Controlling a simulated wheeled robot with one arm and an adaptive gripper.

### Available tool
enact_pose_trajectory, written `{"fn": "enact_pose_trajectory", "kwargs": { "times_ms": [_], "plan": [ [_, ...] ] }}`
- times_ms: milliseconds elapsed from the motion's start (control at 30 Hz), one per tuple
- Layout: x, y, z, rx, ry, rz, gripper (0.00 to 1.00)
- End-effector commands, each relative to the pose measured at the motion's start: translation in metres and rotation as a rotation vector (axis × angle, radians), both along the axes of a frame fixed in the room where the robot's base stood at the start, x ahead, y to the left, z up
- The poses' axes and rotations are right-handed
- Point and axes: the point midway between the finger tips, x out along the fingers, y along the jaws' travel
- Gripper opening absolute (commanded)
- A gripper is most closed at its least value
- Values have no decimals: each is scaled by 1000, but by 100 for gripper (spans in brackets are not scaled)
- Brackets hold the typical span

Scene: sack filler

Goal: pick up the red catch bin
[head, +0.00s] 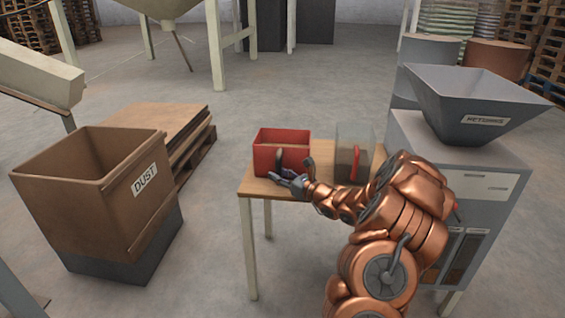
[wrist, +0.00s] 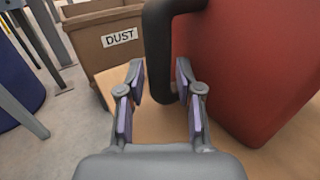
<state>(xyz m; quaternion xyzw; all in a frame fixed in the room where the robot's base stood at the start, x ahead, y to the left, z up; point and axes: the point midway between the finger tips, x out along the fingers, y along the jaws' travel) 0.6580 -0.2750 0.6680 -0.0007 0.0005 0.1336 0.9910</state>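The red catch bin (head: 268,160) stands upright on a small wooden table (head: 258,188) in the head view. In the wrist view the red catch bin (wrist: 250,70) fills the right side, and its dark handle (wrist: 160,50) hangs down on its near side. My gripper (head: 294,174) is at the bin's front. In the wrist view my gripper (wrist: 160,82) has its two fingers apart, with the lower end of the handle showing between or just beyond the fingertips. I cannot tell whether a finger touches it.
A clear container (head: 345,150) with a red handle stands right of the bin on the table. A grey hopper machine (head: 485,165) stands at the right. A brown DUST box (head: 85,215) stands on the floor at the left, beside a stacked pallet (head: 165,130). Floor between is clear.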

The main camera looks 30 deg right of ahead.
Motion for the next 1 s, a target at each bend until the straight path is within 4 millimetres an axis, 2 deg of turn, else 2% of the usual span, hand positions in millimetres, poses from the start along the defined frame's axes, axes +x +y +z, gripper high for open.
{"fn": "enact_pose_trajectory", "kwargs": {
  "times_ms": [300,633,1000],
  "plan": [
    [4,1,0,1,-1,-1,35],
    [4,1,0,1,-1,-1,1],
    [4,1,0,1,-1,0,0]
  ]
}}
